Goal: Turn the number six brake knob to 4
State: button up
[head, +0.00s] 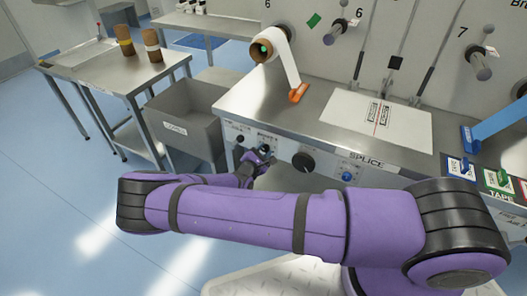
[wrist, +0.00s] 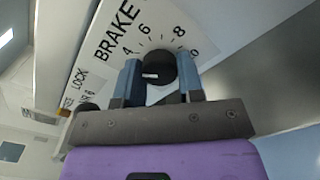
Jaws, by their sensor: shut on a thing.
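The brake knob (wrist: 160,66) is a round black knob on a pale panel in the wrist view. The word BRAKE and the dial numbers 4, 6 and 8 show around its far side. A small light mark shows on the knob face, but I cannot tell which number it points to. My gripper (wrist: 160,80) has one blue-grey finger on each side of the knob and is shut on it. In the head view my gripper (head: 258,155) is at the front panel under the splice table, and it mostly hides the knob. The lower part of the dial is hidden.
A larger black knob (head: 303,162) and a blue knob (head: 346,176) are to the right on the same panel. A small black knob (head: 240,138) is to the left. A grey bin (head: 185,115) stands left of the splice table (head: 235,100).

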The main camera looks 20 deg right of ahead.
jog(key=shift+m, duration=0.7)
jog(key=o, duration=0.9)
jog(key=v, duration=1.1)
jog(key=shift+r, duration=0.1)
